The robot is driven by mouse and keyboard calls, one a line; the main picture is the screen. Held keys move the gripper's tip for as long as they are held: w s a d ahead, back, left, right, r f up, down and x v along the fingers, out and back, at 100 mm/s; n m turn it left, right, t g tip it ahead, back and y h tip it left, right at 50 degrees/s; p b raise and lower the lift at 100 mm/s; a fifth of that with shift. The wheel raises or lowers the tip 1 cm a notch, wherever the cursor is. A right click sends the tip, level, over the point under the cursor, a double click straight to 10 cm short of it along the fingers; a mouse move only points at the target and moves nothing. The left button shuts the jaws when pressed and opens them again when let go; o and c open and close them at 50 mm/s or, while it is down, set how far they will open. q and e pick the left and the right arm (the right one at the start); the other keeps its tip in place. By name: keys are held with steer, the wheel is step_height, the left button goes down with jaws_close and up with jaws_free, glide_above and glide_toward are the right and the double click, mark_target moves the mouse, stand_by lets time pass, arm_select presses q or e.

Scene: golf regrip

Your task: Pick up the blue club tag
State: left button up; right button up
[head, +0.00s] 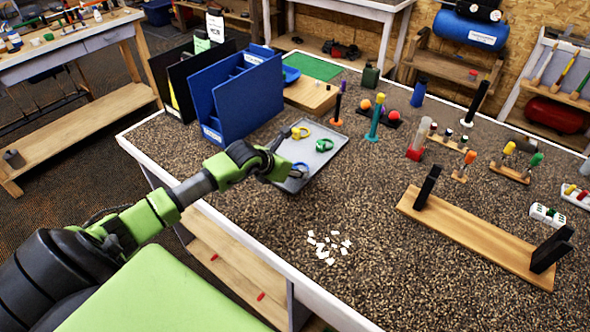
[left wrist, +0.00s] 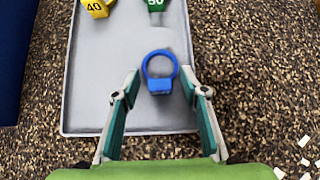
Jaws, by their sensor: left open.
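The blue club tag (left wrist: 160,84), a ring with a small block on it, lies on the grey tray (left wrist: 88,95) near its front end. In the head view the tag (head: 298,168) is partly hidden by my left gripper (head: 291,150). In the left wrist view my left gripper (left wrist: 161,98) is open, its fingers to either side of the tag and apart from it. A yellow tag marked 40 (left wrist: 97,8) and a green tag marked 50 (left wrist: 156,5) lie farther back on the tray. My right gripper is not seen.
A blue divided bin (head: 240,100) stands left of the tray. White pieces (head: 328,246) are scattered on the table in front. A wooden stand (head: 480,235) with black uprights is at the right. Several small tools stand at the back.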

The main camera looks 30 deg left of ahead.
arm_select(q)
steer(key=shift+c, duration=0.3)
steer(key=c, duration=0.7)
